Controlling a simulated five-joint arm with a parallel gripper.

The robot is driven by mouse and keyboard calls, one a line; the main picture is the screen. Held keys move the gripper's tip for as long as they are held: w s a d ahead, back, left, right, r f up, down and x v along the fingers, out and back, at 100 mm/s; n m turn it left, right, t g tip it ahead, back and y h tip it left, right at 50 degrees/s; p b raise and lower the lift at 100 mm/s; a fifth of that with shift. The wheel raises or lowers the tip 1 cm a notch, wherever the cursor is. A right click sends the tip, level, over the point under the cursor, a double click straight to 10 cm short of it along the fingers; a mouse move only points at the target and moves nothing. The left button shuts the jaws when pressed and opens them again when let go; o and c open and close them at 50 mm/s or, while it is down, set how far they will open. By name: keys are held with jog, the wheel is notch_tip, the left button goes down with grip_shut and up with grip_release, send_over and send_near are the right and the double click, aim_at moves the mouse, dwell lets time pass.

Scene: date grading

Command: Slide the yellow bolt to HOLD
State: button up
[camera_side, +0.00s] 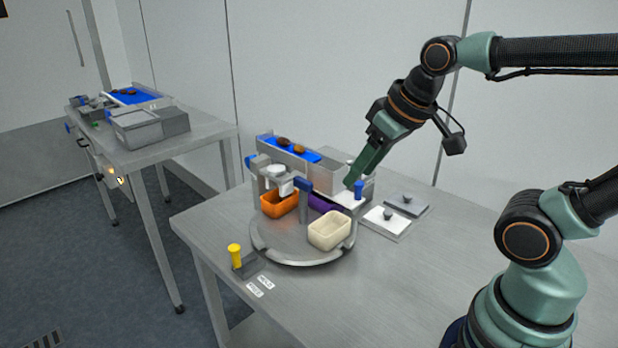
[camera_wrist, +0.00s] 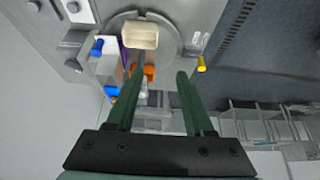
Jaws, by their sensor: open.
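The yellow bolt (camera_side: 235,255) is an upright yellow knob on a small dark base at the front left of the table. It stands at the left end of that base, on the side of the FREE label (camera_side: 254,290); the HOLD label (camera_side: 266,281) is to the right. The bolt also shows in the wrist view (camera_wrist: 201,64), right of the turntable. My gripper (camera_side: 354,182) is open and empty, above the back right of the turntable, well away from the bolt. Its two fingers (camera_wrist: 160,77) are spread in the wrist view.
A round turntable (camera_side: 297,259) carries a cream bin (camera_side: 330,231), an orange bin (camera_side: 279,204) and a purple bin (camera_side: 322,203). A blue-topped chute (camera_side: 305,153) with brown dates stands behind. A blue knob (camera_side: 359,190) is below my gripper. The table's front right is clear.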

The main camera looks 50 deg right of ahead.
jog(key=w+a+r+n+g, duration=0.1)
jog(key=w+a+g, duration=0.15)
jog(key=w, duration=0.45)
jog(key=n+g, duration=0.2)
jog(key=g, duration=0.1)
send_over(234, 247)
notch_tip(234, 247, down, 11)
jog(key=shift+f, duration=0.1)
notch_tip(234, 247, down, 11)
jog(key=shift+f, duration=0.2)
grip_shut()
dwell(0.7)
